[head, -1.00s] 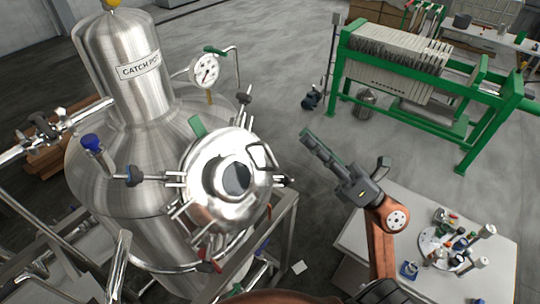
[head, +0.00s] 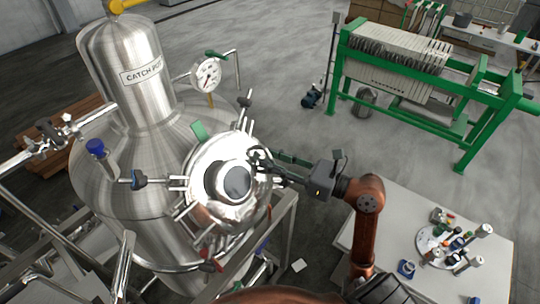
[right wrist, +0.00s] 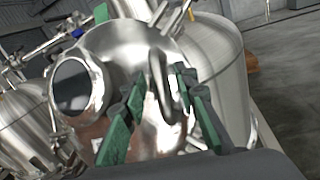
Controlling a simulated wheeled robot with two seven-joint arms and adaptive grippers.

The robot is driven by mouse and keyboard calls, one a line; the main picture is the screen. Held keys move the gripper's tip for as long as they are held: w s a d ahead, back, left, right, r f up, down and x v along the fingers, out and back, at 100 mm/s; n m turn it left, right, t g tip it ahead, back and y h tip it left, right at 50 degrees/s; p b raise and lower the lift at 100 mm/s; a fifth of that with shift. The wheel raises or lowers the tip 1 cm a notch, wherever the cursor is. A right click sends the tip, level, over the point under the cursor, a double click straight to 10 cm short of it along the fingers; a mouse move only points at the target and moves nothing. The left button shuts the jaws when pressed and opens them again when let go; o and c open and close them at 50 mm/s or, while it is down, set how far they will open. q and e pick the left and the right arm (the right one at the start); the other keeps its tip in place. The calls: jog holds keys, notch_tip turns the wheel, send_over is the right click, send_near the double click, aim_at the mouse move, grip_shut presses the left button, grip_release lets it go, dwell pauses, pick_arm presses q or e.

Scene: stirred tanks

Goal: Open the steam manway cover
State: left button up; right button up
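The steam manway cover (head: 206,165) is a round, shiny metal lid with a dark central disc, on the side of the steel catch pot vessel. It looks closed, with clamp bolts around its rim. Its bar handle (right wrist: 163,88) is on the face, at the side near my right gripper. My right gripper (head: 262,162) reaches in from the right, at the handle. In the right wrist view its green-padded fingers (right wrist: 155,92) are apart, with the handle between them; contact cannot be told. My left gripper is not in view.
A pressure gauge (head: 206,75) and a blue-capped valve (head: 96,147) stick out from the vessel. A white table (head: 395,215) with small bottles stands at lower right. A green filter press (head: 405,75) stands behind. Open floor lies between press and vessel.

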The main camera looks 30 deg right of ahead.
jog(key=shift+w+a, duration=0.2)
jog(key=shift+w, duration=0.1)
jog(key=shift+c, duration=0.3)
grip_shut()
dwell(0.3)
